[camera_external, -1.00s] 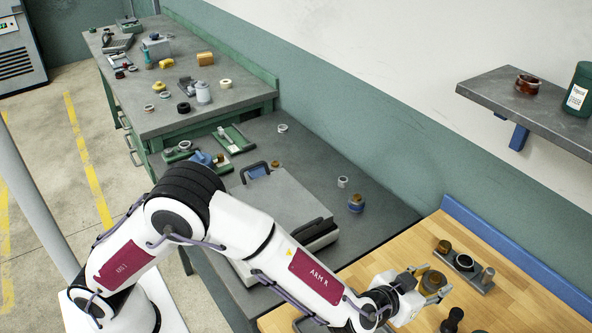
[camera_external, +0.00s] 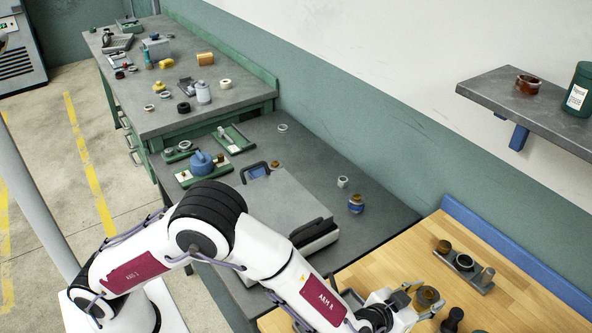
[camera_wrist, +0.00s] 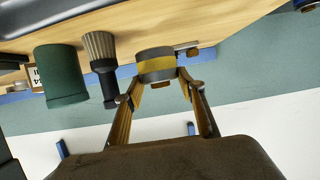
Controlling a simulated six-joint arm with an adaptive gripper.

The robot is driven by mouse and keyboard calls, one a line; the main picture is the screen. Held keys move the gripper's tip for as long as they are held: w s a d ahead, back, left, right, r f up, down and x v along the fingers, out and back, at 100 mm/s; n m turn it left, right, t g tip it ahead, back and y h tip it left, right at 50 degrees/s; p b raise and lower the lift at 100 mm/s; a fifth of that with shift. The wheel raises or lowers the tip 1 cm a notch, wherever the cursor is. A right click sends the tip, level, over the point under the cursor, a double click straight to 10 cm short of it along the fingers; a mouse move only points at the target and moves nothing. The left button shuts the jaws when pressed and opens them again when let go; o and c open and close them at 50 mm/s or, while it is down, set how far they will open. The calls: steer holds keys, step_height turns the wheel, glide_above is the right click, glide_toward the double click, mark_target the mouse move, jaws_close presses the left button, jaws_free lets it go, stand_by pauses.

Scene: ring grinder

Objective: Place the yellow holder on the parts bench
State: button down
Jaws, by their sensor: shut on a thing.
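My gripper (camera_external: 410,302) is shut on a round thing with a yellow band, which I take for the yellow holder (camera_external: 427,297). The holder looks brownish yellow in the external view. In the wrist view the holder (camera_wrist: 156,65) is a short grey cylinder with a yellow band between the fingertips (camera_wrist: 157,84). It is over the wooden bench (camera_external: 520,285); whether it touches the top is unclear. No label shows which surface is the parts bench; a grey bench (camera_external: 335,165) and a green-framed bench (camera_external: 235,97) stand farther back.
On the wooden bench, a grey fixture (camera_external: 478,277) stands right of my gripper and a dark part (camera_external: 452,319) just below it. A large grey case (camera_external: 275,212) fills much of the grey bench, with clear top beyond. A shelf (camera_external: 530,105) juts from the wall.

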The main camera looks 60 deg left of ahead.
mark_target(418, 307)
steer(key=shift+f, duration=1.75)
steer(key=shift+f, duration=0.2)
steer(key=c, duration=1.3)
jaws_free()
steer(key=shift+f, duration=0.1)
steer(key=shift+o, duration=0.2)
steer(key=shift+r, duration=0.2)
steer(key=shift+v, duration=6)
steer(key=shift+r, duration=0.1)
